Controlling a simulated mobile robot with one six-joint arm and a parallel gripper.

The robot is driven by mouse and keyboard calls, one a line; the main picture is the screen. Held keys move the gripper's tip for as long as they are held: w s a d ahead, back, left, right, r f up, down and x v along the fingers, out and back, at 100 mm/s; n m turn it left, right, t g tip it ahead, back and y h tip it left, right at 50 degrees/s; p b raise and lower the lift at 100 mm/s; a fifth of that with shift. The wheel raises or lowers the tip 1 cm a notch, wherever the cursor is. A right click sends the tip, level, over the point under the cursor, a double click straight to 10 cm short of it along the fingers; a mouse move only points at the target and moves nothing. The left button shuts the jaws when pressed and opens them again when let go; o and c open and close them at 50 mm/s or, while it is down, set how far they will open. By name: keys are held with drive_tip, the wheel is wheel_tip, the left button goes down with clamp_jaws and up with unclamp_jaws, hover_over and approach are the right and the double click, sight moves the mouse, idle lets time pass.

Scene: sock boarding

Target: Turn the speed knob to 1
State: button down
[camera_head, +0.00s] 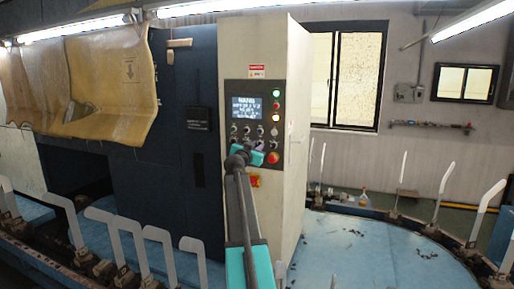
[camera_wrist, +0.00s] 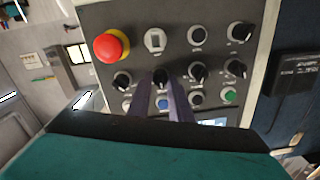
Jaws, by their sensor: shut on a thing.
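The control panel (camera_head: 229,100) is on the front of a tall cream cabinet, with a lit screen (camera_head: 250,104) above rows of knobs and buttons. In the wrist view the panel (camera_wrist: 178,58) appears upside down and fills the upper middle. My gripper (camera_wrist: 161,84) has its two fingers on either side of a black knob (camera_wrist: 160,76) in the middle of a row and is shut on it. The fingers hide part of this knob and its setting. In the head view my gripper (camera_head: 240,154) is at the panel's lower left. The labels are too small to read.
A red emergency stop button (camera_wrist: 111,45) sits near the held knob; several other black knobs, such as one beside it (camera_wrist: 198,74), are close around. A blue button (camera_wrist: 163,104) lies just by the fingers. White sock boards (camera_head: 128,240) stand around the blue platform (camera_head: 360,250).

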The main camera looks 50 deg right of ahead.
drive_tip(key=shift+f+n+b, duration=0.1)
drive_tip(key=shift+n+b, duration=0.4)
drive_tip(key=shift+b, duration=0.25)
drive_tip(key=shift+w+n+b, duration=0.1)
drive_tip(key=shift+n+b, duration=2.9)
drive_tip(key=shift+n, duration=0.9)
drive_tip(key=c, duration=1.6)
unclamp_jaws()
drive_tip(key=shift+a, duration=0.2)
